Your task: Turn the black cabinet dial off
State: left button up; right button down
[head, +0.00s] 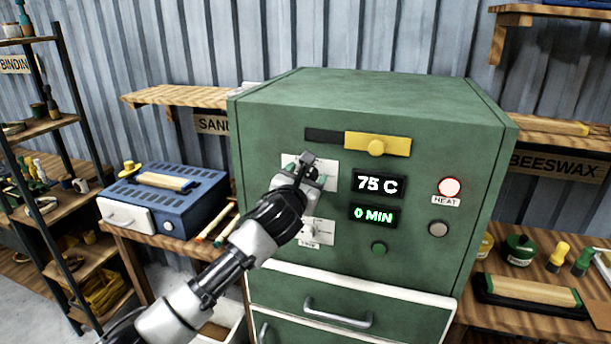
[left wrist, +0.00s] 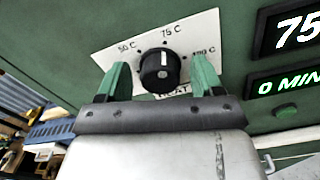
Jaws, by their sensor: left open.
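The black cabinet dial (left wrist: 160,72) sits on a white plate with marks at 50 C, 75 C and a partly blurred higher value. Its white pointer line points up, near the 75 C mark. My left gripper (left wrist: 161,66) is open, with its green fingers on either side of the dial; I cannot tell whether they touch it. In the head view my left gripper (head: 308,170) is in front of the upper white plate (head: 330,169) and hides most of it. The green cabinet (head: 400,235) shows 75 C and 0 MIN displays. My right gripper is not in view.
A lower white plate (head: 325,240) is partly behind my left wrist. A yellow slider (head: 377,145), a HEAT lamp (head: 449,187) and a grey button (head: 438,229) are on the cabinet face. A blue box (head: 185,205) stands left, and a drawer handle (head: 338,314) sticks out below.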

pick_arm(q)
jog(key=shift+c, duration=0.5)
jog(key=c, duration=0.8)
jog(key=shift+c, duration=0.2)
jog(key=shift+n, duration=0.4)
jog(key=shift+w+a+f+n+p, duration=0.1)
jog(key=shift+n+p, duration=0.2)
jog(key=shift+n, duration=3.55)
jog(key=shift+a+f+n+p, duration=0.15)
jog(key=shift+n+p, duration=0.15)
jog(key=shift+n, duration=3.5)
jog(key=shift+w+a+f+n+p, duration=0.1)
jog(key=shift+n+p, duration=0.2)
jog(key=shift+n, duration=3.55)
